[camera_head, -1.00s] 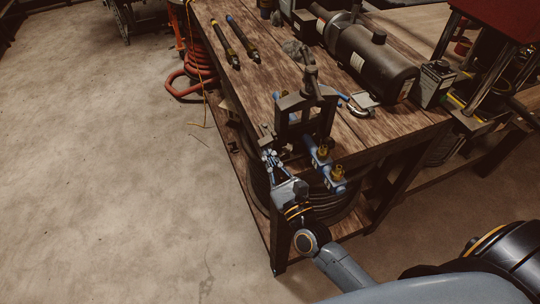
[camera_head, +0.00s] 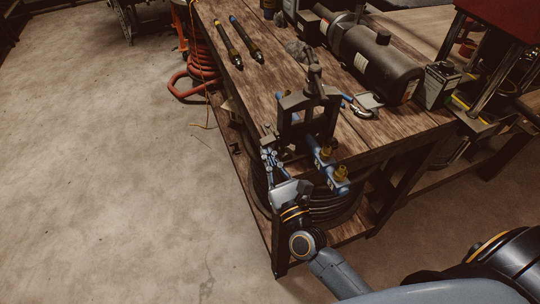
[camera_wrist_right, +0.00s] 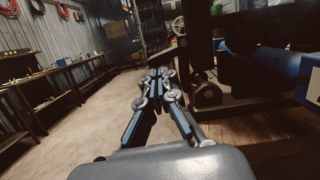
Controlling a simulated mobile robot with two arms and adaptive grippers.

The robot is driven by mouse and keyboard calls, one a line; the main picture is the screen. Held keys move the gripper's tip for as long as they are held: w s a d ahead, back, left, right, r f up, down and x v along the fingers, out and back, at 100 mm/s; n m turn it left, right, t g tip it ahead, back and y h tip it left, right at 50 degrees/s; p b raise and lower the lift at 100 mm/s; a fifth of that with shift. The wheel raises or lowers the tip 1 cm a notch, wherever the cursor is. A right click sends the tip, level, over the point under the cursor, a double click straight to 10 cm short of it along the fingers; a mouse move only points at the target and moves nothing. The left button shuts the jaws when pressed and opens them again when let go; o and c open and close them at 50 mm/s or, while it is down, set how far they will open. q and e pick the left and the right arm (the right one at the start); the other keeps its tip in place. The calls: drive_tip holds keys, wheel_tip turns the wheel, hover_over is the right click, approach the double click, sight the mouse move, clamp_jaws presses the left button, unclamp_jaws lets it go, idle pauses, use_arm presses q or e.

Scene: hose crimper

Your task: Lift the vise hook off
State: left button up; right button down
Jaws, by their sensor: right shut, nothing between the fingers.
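The vise (camera_head: 309,101) is a dark metal frame with a screw on top, standing upright at the near corner of the wooden bench. The vise hook is small and dark against the vise's left side, and I cannot make out its outline clearly. My right gripper (camera_head: 268,154) is shut and empty, low at the left side of the vise. In the right wrist view the right gripper's fingers (camera_wrist_right: 160,74) are together, with a dark piece of metal just beyond the tips. I cannot tell whether they touch it. My left gripper is out of view.
Two dark rods lie at the far left of the bench. The floor left is clear.

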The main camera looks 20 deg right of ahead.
drive_tip(key=shift+a+r+m+g+h+b, duration=0.15)
drive_tip(key=shift+a+r+m+h+b, duration=0.3)
drive_tip(key=shift+m, duration=1.25)
drive_tip(key=shift+a+r+m+g+h+b, duration=0.1)
drive_tip(key=shift+r+m+h+b, duration=0.3)
drive_tip(key=shift+m, duration=1.3)
drive_tip(key=shift+a+r+m+g+h+b, duration=0.2)
drive_tip(key=shift+r+m+h, duration=0.5)
drive_tip(key=shift+m, duration=1)
drive_tip(key=shift+f, duration=0.1)
